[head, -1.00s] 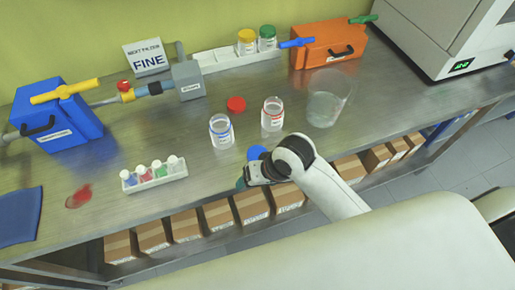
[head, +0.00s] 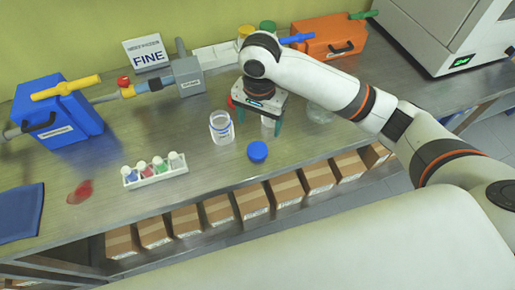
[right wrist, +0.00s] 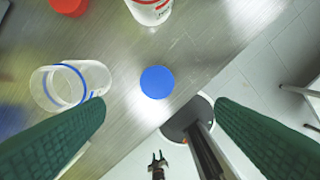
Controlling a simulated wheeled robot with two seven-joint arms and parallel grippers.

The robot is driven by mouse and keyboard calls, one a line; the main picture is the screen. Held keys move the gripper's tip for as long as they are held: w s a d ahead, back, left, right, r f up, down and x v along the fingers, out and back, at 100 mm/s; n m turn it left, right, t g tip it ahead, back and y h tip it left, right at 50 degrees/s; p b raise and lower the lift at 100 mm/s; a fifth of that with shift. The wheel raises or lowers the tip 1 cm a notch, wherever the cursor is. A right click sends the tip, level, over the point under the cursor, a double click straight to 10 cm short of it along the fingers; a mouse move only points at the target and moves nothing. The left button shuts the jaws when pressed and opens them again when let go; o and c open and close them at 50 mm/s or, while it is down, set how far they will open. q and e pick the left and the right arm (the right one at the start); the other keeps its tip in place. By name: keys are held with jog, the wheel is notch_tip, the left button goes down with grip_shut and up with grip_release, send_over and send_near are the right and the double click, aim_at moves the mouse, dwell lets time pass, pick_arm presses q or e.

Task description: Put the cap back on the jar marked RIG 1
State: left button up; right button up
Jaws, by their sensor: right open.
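Two open clear jars stand on the steel bench. One has a blue band and label (head: 221,128); it also shows in the right wrist view (right wrist: 72,86). The other has a red label (head: 267,126) and is mostly hidden by my right gripper. I cannot read RIG 1 on either. A blue cap (head: 257,151) lies flat near the front edge. A red cap (head: 230,101) lies behind the jars, partly hidden. My right gripper (head: 258,119) is open and empty, fingers pointing down. In the right wrist view, the blue cap (right wrist: 157,82) appears between its fingertips, apart from both. My left gripper is out of view.
A vial rack (head: 155,175) and a red spill (head: 80,191) are at left. A beaker (head: 320,113) stands at right, partly hidden by my arm. Blue (head: 58,118) and orange (head: 330,42) units stand farther off. The bench's front edge lies just before the blue cap.

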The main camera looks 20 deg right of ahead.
jog(key=shift+f, duration=0.1)
jog(key=p, duration=0.1)
send_over(257, 149)
jog(key=f, duration=0.6)
jog(key=shift+s+d+f, duration=0.2)
jog(key=shift+f, duration=0.15)
jog(key=shift+f, duration=0.3)
notch_tip(257, 149, down, 4)
jog(key=shift+w+a+r+p, duration=0.1)
jog(key=shift+w+r+p, duration=0.05)
jog(key=shift+p, duration=0.65)
jog(key=shift+f, duration=0.45)
